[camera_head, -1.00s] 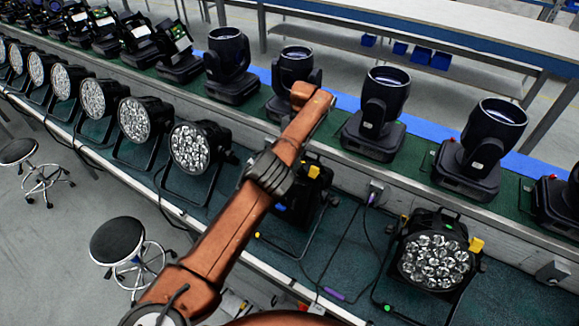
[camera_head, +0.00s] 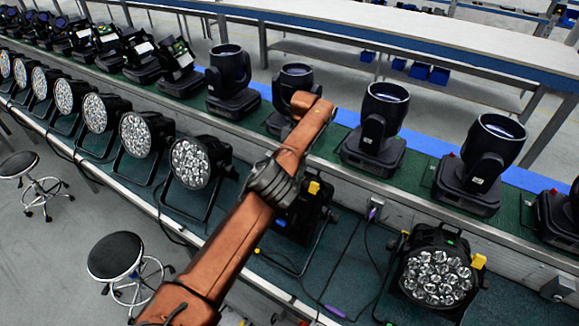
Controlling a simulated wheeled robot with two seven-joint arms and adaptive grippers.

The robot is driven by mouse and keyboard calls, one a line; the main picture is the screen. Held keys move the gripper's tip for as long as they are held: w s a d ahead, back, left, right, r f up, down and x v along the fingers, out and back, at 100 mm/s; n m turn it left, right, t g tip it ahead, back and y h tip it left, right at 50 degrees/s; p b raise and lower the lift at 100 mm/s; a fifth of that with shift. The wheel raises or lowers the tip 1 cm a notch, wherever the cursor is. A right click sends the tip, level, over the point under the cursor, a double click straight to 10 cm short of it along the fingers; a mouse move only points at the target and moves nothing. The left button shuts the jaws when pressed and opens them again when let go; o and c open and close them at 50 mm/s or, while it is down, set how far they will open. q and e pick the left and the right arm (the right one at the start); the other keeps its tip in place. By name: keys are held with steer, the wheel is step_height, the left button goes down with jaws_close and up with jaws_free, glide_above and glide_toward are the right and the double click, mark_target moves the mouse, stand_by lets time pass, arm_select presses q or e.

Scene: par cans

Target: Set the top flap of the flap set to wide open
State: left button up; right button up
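The flap set is hard to single out. A black par can (camera_head: 438,277) at the lower right shows its lit-looking lens cluster, with a yellow tab (camera_head: 478,261) at its right and small green and orange tabs at its top and left. Another par can (camera_head: 309,212) is partly hidden behind my orange arm; a yellow tab (camera_head: 314,187) and a blue tab show on it. I cannot tell how far any top flap is open. My arm rises from the bottom across the middle. I cannot make out either gripper's fingers.
A row of par cans (camera_head: 190,163) runs along the green bench to the left. Moving-head lights (camera_head: 375,130) stand on the raised shelf behind. Cables (camera_head: 340,265) lie on the bench. Stools (camera_head: 115,256) stand on the floor at the left.

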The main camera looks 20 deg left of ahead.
arm_select(q)
steer(key=shift+r, duration=3.75)
